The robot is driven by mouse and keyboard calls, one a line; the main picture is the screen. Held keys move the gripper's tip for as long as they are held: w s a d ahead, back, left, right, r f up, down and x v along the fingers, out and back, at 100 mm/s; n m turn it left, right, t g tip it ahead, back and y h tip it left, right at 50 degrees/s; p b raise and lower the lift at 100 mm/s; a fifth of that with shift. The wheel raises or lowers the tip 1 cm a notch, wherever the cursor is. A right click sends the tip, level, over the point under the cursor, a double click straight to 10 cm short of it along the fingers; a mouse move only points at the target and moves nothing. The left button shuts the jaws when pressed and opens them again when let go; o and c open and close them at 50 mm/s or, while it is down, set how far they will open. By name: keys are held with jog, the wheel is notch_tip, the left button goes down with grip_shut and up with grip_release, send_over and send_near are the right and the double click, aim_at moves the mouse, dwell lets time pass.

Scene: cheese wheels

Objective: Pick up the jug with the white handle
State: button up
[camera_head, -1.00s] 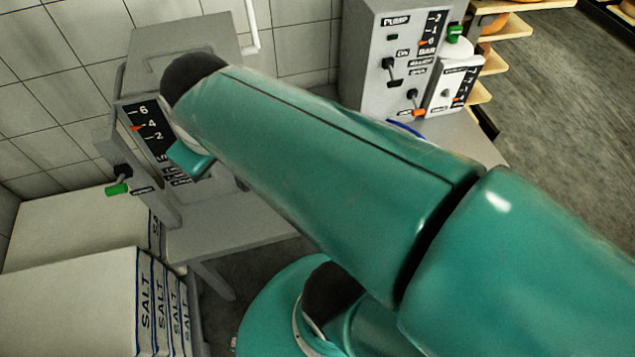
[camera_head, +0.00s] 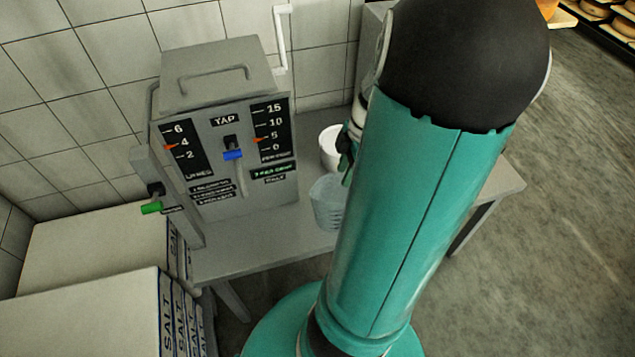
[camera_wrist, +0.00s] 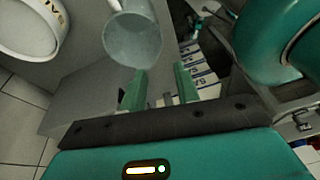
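A clear jug (camera_head: 328,203) stands on the grey table just right of the tap machine, partly behind my arm. In the wrist view the jug (camera_wrist: 132,42) is at the top, just beyond my fingertips. Its white handle (camera_wrist: 115,4) shows at the top edge there. My gripper (camera_wrist: 160,84) is open and empty in the wrist view, its two green fingers apart with nothing between them. In the head view only a small part of my gripper (camera_head: 346,160) shows beside my arm, close above the jug.
A white round container (camera_head: 329,146) stands behind the jug; it shows lettering in the wrist view (camera_wrist: 32,25). The tap machine (camera_head: 222,130) stands left of the jug. The table (camera_head: 265,250) is bare in front of the machine.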

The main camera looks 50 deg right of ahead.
aim_at(341, 209)
jog(key=s+d+f+n+t, duration=0.1)
jog(key=s+d+f, duration=0.1)
jog(key=s+d, duration=0.1)
jog(key=shift+n+y, duration=0.3)
jog(key=shift+y, duration=0.2)
jog(key=x, duration=1.3)
jog(key=shift+f, duration=0.35)
jog(key=shift+c, duration=0.4)
grip_shut()
